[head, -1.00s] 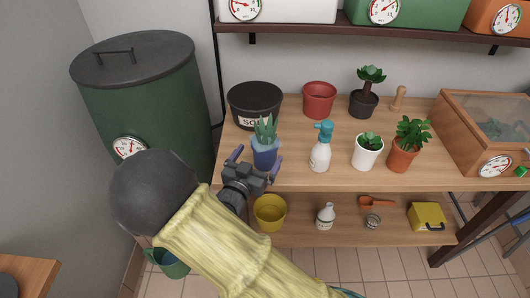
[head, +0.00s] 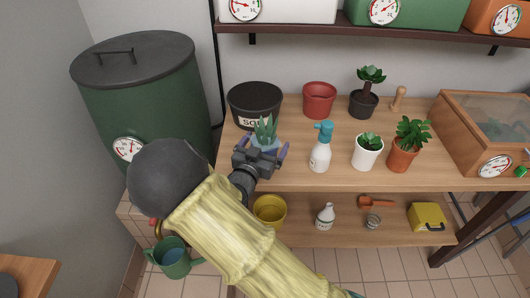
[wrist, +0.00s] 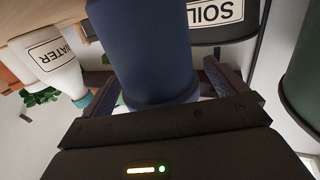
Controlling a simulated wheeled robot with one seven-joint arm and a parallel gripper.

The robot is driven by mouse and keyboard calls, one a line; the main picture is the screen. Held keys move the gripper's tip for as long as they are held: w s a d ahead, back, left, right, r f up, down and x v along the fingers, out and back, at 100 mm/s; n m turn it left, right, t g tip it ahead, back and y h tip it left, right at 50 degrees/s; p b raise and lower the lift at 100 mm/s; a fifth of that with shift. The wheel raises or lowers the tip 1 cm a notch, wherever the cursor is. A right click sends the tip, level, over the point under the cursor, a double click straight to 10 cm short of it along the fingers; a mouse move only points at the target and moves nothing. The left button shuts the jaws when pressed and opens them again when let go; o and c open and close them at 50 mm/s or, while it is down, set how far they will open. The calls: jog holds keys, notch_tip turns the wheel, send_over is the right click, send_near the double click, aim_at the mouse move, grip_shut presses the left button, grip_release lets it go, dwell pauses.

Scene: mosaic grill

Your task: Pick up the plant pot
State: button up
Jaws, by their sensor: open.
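A blue plant pot (wrist: 152,50) with a spiky green succulent (head: 265,128) stands at the front left of the wooden bench. In the head view, my gripper hides most of this pot. My gripper (head: 262,149) is open, with one finger on each side of the blue pot. The wrist view, which is upside down, shows the pot between the spread fingers. I cannot tell whether either finger touches it. Other pots on the bench are an empty red one (head: 319,99), a black one (head: 363,104), a white one (head: 367,157) and a terracotta one (head: 402,160).
A black soil bucket (head: 255,97) stands close behind the blue pot. A spray bottle (head: 320,157) labelled water stands to its right. A wooden case (head: 480,150) fills the bench's right end. A yellow pot (head: 270,211) sits on the lower shelf. A green barrel (head: 165,90) stands left.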

dwell(0.3)
jog(key=c, duration=1.4)
jog(key=shift+r, duration=0.15)
notch_tip(320, 180, up, 10)
jog(key=shift+f+p, duration=0.1)
jog(key=shift+p, duration=0.75)
